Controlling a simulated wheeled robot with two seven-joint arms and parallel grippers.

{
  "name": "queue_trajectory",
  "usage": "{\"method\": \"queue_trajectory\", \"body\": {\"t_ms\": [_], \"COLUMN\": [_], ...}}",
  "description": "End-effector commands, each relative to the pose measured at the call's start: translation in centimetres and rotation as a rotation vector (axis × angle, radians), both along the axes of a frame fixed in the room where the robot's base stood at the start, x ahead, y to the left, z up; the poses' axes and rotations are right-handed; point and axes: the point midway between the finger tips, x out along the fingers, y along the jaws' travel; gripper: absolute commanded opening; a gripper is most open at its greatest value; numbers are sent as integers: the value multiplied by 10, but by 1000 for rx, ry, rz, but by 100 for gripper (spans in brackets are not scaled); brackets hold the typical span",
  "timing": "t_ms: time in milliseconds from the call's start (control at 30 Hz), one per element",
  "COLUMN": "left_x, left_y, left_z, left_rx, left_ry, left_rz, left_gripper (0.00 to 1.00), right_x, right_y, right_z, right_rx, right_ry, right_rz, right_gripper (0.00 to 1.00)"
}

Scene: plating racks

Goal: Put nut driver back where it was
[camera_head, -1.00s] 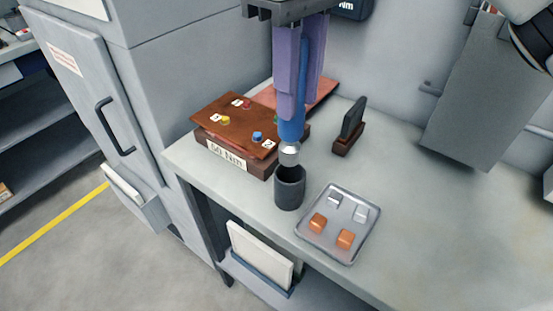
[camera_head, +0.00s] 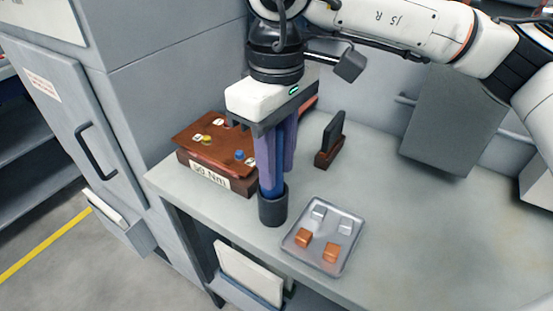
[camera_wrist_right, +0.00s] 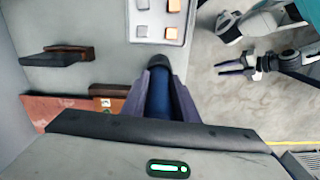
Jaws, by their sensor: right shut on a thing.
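The nut driver (camera_head: 267,182) has a blue handle and stands about upright. My right gripper (camera_head: 277,170) is shut on the handle from above with its purple fingers. The driver's lower end is hidden inside the dark grey cup (camera_head: 272,211) at the table's front edge. In the right wrist view the blue handle (camera_wrist_right: 158,102) lies between the fingers, and the cup (camera_wrist_right: 157,63) shows beyond the fingertips. My left gripper (camera_wrist_right: 238,68) appears only in the right wrist view, small and off over the floor, away from the cup; its opening is unclear.
A metal tray (camera_head: 292,246) with silver and orange blocks stands right of the cup. A brown board (camera_head: 190,133) with coloured knobs and a "50 Nm" label is to the left. A dark upright piece in a brown stand (camera_head: 325,157) is behind. The table's right side is clear.

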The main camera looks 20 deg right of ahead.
Motion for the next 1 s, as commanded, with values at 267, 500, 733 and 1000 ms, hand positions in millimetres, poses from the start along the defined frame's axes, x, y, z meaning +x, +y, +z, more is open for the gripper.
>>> {"method": "queue_trajectory", "body": {"t_ms": [267,500,733,1000], "left_x": [3,2,-1,-4], "left_y": [2,1,1,1], "left_z": [-1,-2,0,-2], "left_rx": [3,3,1,2], "left_ry": [-5,-3,2,10], "left_rz": [2,1,2,2], "left_gripper": [31,31,31,31], "right_x": [0,0,1,1], "right_y": [0,0,1,1], "right_z": [-3,-2,16,75], "right_rx": [-1,-1,1,0], "right_ry": [1,1,-3,-2], "right_rz": [0,1,0,2], "right_gripper": [45,45,45,45]}}
